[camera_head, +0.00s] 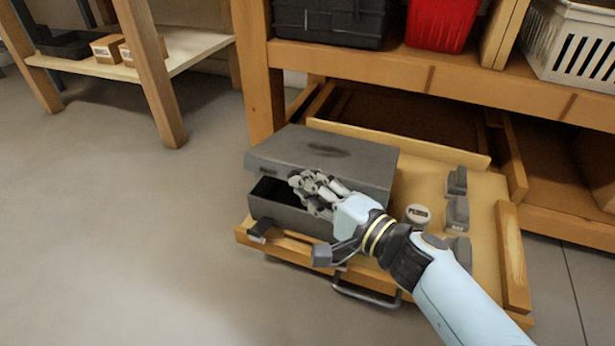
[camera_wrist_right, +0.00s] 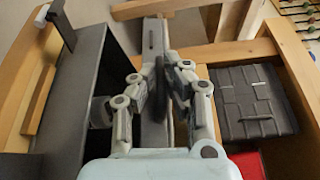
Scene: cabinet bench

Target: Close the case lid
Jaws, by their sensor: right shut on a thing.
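The dark grey case stands in the pulled-out wooden drawer in the head view. Its lid (camera_head: 350,155) is tilted low over the case body (camera_head: 282,211), with a dark gap open at the front left. My right gripper (camera_head: 312,185) is at the lid's front edge and shut on it, hiding part of that edge and of the body's front. In the right wrist view the two fingers (camera_wrist_right: 167,90) pinch the lid edge (camera_wrist_right: 153,38) between them. My left gripper is not in view.
The drawer (camera_head: 488,195) also holds a small round tin (camera_head: 417,214) and several grey blocks (camera_head: 457,213) right of the case. A bench shelf above carries a black crate (camera_head: 330,20), a red bin (camera_head: 440,22) and a white basket (camera_head: 575,45). Open floor lies left.

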